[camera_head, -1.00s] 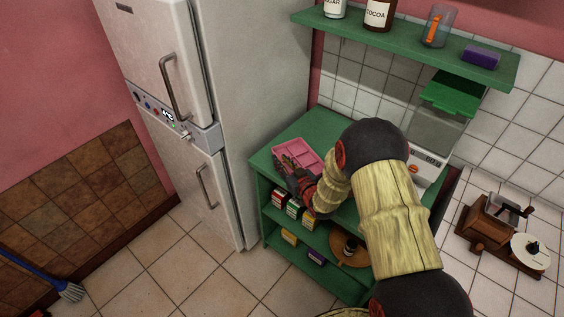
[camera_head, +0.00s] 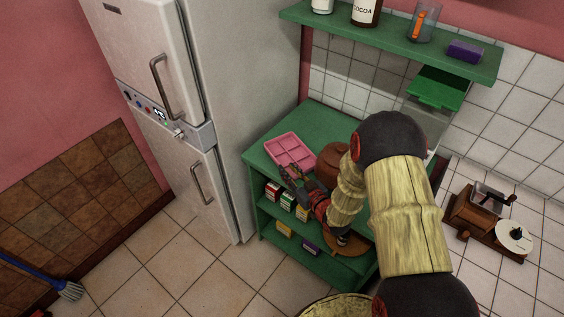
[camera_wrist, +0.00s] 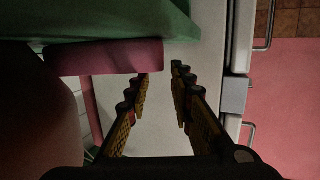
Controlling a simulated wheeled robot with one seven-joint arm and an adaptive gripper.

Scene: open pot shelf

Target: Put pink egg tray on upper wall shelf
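The pink egg tray (camera_head: 291,152) lies flat on the green top of the low cabinet, near its left end. My gripper (camera_head: 288,177) is at the front edge of the cabinet top, just in front of the tray. In the wrist view the tray (camera_wrist: 105,58) shows edge-on at the upper left. There my gripper (camera_wrist: 160,78) is open, with nothing between its fingers; the left fingertip is close to the tray, and I cannot tell whether it touches. The green upper wall shelf (camera_head: 390,42) is above, at the right.
The upper shelf holds jars, a clear cup (camera_head: 424,20) and a purple block (camera_head: 465,51), with bare room between some of them. A brown pot (camera_head: 332,160) stands right of the tray, behind my arm. A fridge (camera_head: 230,90) stands at the left. A green-lidded container (camera_head: 436,90) is behind my arm.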

